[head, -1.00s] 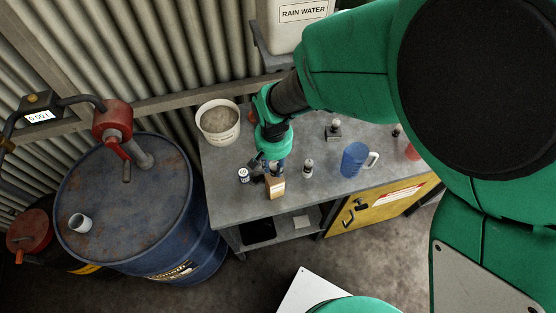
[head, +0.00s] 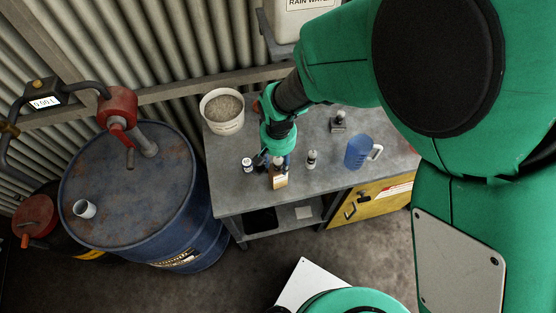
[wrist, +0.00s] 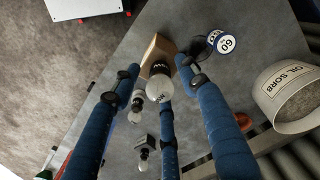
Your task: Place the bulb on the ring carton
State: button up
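The bulb (wrist: 158,88), a white globe with a dark base, stands upright over the top of the small brown ring carton (wrist: 160,48) in the wrist view. Its base appears to rest on the carton, though the contact is partly hidden by the globe. In the head view the bulb (head: 278,161) shows small and pale above the carton (head: 280,182), near the front edge of the bench. My gripper (wrist: 160,72) has its blue fingers spread around the bulb, with gaps visible on both sides. In the head view the gripper (head: 274,160) is just above the carton.
A small white-and-blue tub (head: 247,164) stands close left of the carton. A small bulb-like item (head: 312,158) stands to its right. Farther right are a blue jug (head: 358,152) and a dark-based holder (head: 338,121). A white bucket (head: 222,111) stands at the back left.

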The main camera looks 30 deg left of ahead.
jog(key=shift+r, duration=0.1)
notch_tip(320, 180, up, 12)
jog(key=shift+r, duration=0.1)
dwell(0.8)
dwell(0.5)
jog(key=shift+d, duration=0.1)
